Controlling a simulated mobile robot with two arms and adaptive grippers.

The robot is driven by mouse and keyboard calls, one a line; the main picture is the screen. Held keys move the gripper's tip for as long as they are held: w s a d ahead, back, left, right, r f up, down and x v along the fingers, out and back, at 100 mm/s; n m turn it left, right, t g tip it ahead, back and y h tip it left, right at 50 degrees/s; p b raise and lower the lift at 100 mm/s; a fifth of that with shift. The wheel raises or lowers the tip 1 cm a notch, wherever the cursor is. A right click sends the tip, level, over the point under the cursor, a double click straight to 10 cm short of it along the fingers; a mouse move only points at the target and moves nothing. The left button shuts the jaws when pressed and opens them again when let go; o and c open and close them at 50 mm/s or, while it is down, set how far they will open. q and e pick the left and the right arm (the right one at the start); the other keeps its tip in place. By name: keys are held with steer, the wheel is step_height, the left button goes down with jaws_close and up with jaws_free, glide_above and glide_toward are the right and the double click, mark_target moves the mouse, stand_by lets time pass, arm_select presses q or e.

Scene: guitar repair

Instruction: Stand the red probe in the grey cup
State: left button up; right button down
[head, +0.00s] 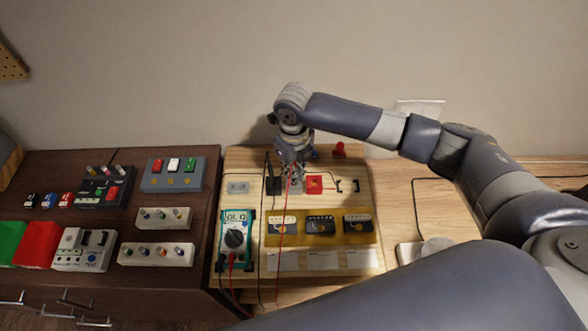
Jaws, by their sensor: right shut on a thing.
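My right gripper (291,168) reaches down over the back of the light wooden board and is shut. It holds the red probe, which is mostly hidden by the fingers; a thin red lead (284,215) hangs from there toward the front. A small dark block (273,186) stands just left of the fingertips and a red block (314,185) just right. The teal multimeter (236,239) lies at the board's left, with red and black leads at its lower end. I cannot clearly pick out the grey cup; it may be hidden by the gripper. My left gripper is out of view.
Pedal-like boxes, such as a grey one (172,175) and a red one (38,243), crowd the dark cabinet at left. A yellow panel (320,227) lies mid-board. A red knob (339,150) stands at the back. My arm covers the right side.

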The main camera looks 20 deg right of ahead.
steer(key=shift+f, duration=0.35)
steer(key=c, duration=1.3)
jaws_free()
steer(key=shift+r, duration=0.1)
step_height(320, 180, up, 7)
steer(key=p, duration=0.6)
steer(key=shift+s, duration=0.1)
